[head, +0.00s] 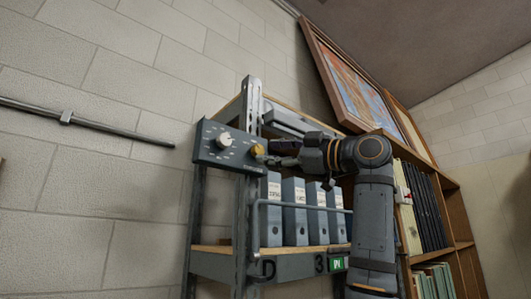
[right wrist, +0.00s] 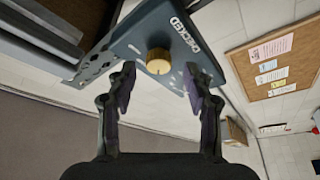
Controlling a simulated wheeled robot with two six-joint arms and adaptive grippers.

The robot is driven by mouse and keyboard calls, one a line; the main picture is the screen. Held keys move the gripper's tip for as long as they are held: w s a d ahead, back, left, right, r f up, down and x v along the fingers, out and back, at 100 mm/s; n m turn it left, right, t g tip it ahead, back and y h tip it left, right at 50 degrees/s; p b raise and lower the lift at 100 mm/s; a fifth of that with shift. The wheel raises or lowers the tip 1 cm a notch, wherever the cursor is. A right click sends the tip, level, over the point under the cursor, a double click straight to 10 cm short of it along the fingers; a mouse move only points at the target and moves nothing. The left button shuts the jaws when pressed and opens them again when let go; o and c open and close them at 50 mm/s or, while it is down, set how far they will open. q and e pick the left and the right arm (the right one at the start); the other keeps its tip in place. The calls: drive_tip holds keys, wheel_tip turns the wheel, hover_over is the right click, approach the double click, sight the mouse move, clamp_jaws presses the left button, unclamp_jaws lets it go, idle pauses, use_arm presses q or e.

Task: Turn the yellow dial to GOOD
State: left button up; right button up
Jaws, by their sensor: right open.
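The yellow dial (head: 257,150) is a small round knob at the right of a dark blue-grey panel (head: 208,153) on the shelf post. In the right wrist view the dial (right wrist: 159,61) sits between and just beyond my two fingertips, and the panel (right wrist: 142,36) carries the word CHECKED. No GOOD mark is readable. My right gripper (head: 273,154) comes in from the right, close to the dial. In the right wrist view its fingers (right wrist: 160,80) are open with clear space on both sides of the dial. My left gripper is not in view.
A white dial (head: 224,139) with marks around it sits left on the same panel. Several grey binders (head: 296,210) stand on the metal shelf below. A wooden bookcase (head: 466,225) and framed pictures (head: 350,80) are to the right. A wall rail (head: 90,122) runs at left.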

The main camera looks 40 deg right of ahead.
drive_tip(key=v, duration=0.9)
drive_tip(key=shift+s+d, duration=0.15)
drive_tip(key=shift+s, duration=0.15)
drive_tip(key=shift+w+f, duration=0.1)
drive_tip(key=shift+f, duration=0.05)
drive_tip(key=shift+d, duration=0.1)
